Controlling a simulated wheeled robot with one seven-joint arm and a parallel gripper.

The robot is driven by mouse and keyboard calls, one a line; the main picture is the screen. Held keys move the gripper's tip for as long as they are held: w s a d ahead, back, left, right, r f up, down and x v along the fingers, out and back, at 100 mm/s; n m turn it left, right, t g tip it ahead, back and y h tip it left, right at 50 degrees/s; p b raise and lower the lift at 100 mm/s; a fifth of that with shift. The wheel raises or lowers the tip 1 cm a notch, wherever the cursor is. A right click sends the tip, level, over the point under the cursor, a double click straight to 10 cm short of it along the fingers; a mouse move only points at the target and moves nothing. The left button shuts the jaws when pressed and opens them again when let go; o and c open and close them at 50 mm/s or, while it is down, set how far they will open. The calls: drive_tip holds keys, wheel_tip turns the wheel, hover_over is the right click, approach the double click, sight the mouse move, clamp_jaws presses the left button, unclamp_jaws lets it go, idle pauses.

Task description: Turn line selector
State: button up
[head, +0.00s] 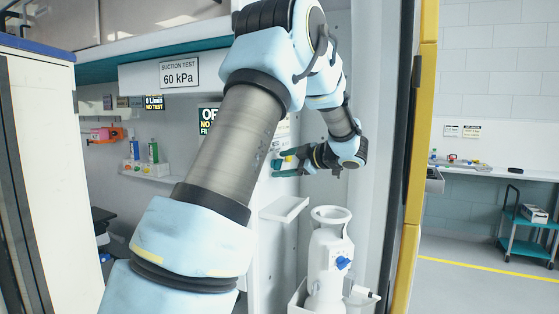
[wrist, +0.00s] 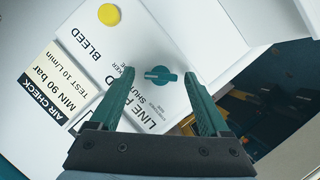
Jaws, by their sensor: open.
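The line selector (wrist: 160,76) is a small teal knob with a pointer on a white labelled panel (wrist: 215,55), in the middle of the wrist view. Printed text beside it begins "LINE". My gripper (wrist: 148,88) is open, with one teal finger on each side of the selector in the picture. The right finger appears close to the knob; whether either finger touches it I cannot tell. In the head view my gripper (head: 277,164) is at the wall panel beyond my arm, and I cannot make out the selector there.
A yellow button (wrist: 110,14) marked "BLEED" is on the same panel. An "AIR CHECK" label (wrist: 45,98) is at the left. In the head view a white shelf (head: 285,207) and a white suction unit (head: 330,230) with a blue knob stand below my gripper. A yellow post (head: 419,150) is at the right.

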drive_tip(key=shift+w+a+f, duration=0.1)
drive_tip(key=shift+w+a, duration=0.15)
clamp_jaws()
idle(0.6)
